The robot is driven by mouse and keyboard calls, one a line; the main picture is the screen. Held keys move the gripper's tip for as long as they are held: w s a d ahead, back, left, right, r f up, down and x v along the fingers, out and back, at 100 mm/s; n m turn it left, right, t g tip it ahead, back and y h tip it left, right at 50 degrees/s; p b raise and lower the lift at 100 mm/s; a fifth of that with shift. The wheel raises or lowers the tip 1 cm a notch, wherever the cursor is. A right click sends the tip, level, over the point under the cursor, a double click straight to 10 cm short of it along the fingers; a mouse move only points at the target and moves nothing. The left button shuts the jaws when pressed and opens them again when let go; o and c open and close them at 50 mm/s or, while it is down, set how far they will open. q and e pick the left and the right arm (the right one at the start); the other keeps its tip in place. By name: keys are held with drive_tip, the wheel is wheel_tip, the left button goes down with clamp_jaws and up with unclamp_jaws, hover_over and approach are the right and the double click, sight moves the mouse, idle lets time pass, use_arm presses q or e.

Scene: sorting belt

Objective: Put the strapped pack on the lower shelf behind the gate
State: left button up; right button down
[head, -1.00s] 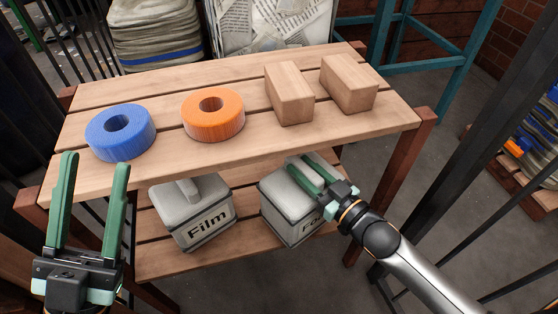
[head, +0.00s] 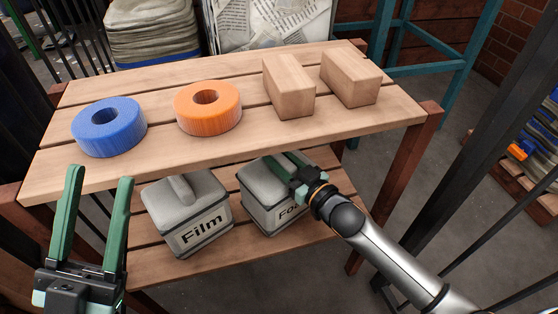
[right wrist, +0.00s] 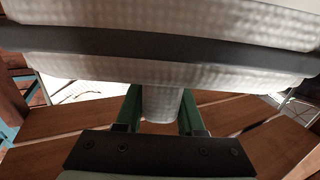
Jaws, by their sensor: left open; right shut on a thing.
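A grey pack (head: 264,205) with dark strap bands and a label starting "Fo" is at the lower shelf (head: 170,266), beneath the front edge of the upper shelf. My right gripper (head: 287,168) is shut on its top grip and covers part of it. The right wrist view shows the pale grip (right wrist: 162,105) between the green fingers and a dark strap (right wrist: 160,45) across the pack. I cannot tell whether its base touches the boards. A similar "Film" pack (head: 187,218) stands close on its left. My left gripper (head: 99,180) is open and empty at the left, before the shelf.
The upper shelf (head: 240,146) holds a blue ring (head: 90,138), an orange ring (head: 207,125) and two wooden blocks (head: 290,95) (head: 352,85). Black gate bars (head: 478,150) stand at the right. Several boards of the lower shelf are bare in front.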

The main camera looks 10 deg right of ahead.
sight(295, 172)
drive_tip(key=shift+r, duration=0.15)
drive_tip(key=c, duration=0.9)
unclamp_jaws()
drive_tip(key=shift+f, duration=0.2)
drive_tip(key=shift+c, duration=0.2)
drive_tip(key=o, duration=0.4)
use_arm(q)
drive_tip(key=shift+r+h, duration=0.1)
drive_tip(key=shift+h, duration=0.2)
use_arm(e)
drive_tip(key=shift+s+r, duration=0.1)
drive_tip(key=shift+r, duration=0.1)
drive_tip(key=p+v, duration=0.3)
drive_tip(key=v, duration=0.7)
drive_tip(key=shift+s+d, duration=0.15)
use_arm(q)
drive_tip(key=shift+s+a+r+m, duration=0.15)
drive_tip(key=shift+r+m, duration=0.25)
drive_tip(key=shift+r, duration=1.25)
use_arm(e)
drive_tip(key=shift+s+d, duration=0.3)
drive_tip(key=shift+s, duration=0.35)
